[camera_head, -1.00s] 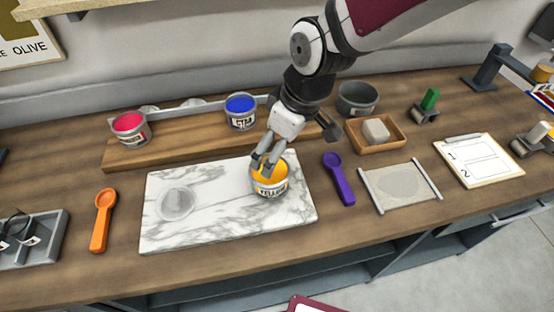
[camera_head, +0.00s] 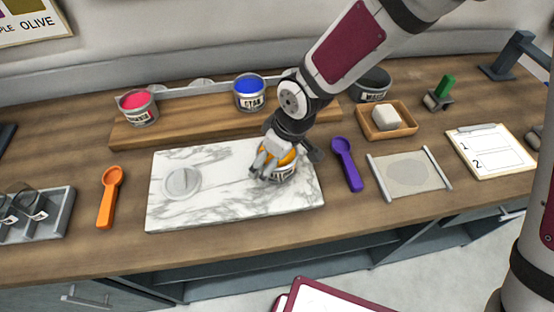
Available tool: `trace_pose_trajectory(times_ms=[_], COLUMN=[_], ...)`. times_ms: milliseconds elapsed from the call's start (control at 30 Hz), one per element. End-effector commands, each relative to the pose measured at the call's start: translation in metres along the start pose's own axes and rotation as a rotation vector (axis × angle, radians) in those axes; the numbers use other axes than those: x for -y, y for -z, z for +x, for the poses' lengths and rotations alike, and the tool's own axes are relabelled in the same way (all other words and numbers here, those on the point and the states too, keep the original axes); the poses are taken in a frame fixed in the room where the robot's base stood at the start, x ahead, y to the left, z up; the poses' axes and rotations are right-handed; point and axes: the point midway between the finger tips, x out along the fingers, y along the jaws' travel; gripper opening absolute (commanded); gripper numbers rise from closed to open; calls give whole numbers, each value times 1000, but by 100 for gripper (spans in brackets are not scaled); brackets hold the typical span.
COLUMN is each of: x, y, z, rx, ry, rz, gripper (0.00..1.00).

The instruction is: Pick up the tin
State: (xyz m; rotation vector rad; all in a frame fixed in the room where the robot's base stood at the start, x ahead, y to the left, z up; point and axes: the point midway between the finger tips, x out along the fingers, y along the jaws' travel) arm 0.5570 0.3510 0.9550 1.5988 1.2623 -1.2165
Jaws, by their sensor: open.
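The tin in reach of my gripper is the one with yellow-orange ink (camera_head: 285,173). It stands upright on the right part of the white marble slab (camera_head: 225,207). My gripper (camera_head: 270,165) is open and low at this tin, with its fingers at the tin's left side and over its top. The fingers and wrist hide much of the tin, and I cannot tell whether they touch it. A red tin (camera_head: 138,107) and a blue tin (camera_head: 249,93) stand on the wooden riser (camera_head: 190,121) behind the slab.
An orange scoop (camera_head: 109,195) lies left of the slab and a purple scoop (camera_head: 346,163) lies right of it. A wooden tray (camera_head: 387,132) with a pale block, a grey mat (camera_head: 408,174) and a clipboard (camera_head: 493,150) lie further right. A grey rack (camera_head: 50,222) stands at left.

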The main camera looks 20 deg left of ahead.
Motion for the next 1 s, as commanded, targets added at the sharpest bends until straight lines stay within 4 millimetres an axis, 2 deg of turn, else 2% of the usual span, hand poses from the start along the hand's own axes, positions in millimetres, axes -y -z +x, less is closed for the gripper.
trace_pose_trajectory(times_ms=[200, 500, 533, 833, 1000], x=[0, 0, 0, 0, -2], y=[0, 0, 1, 1, 4], z=[0, 0, 0, -2, -12], rx=[-1, 0, -2, -2, -4], ry=[-1, 0, -1, -1, -3], rz=[0, 1, 0, 1, 3], gripper=[93, 25, 22, 22, 22])
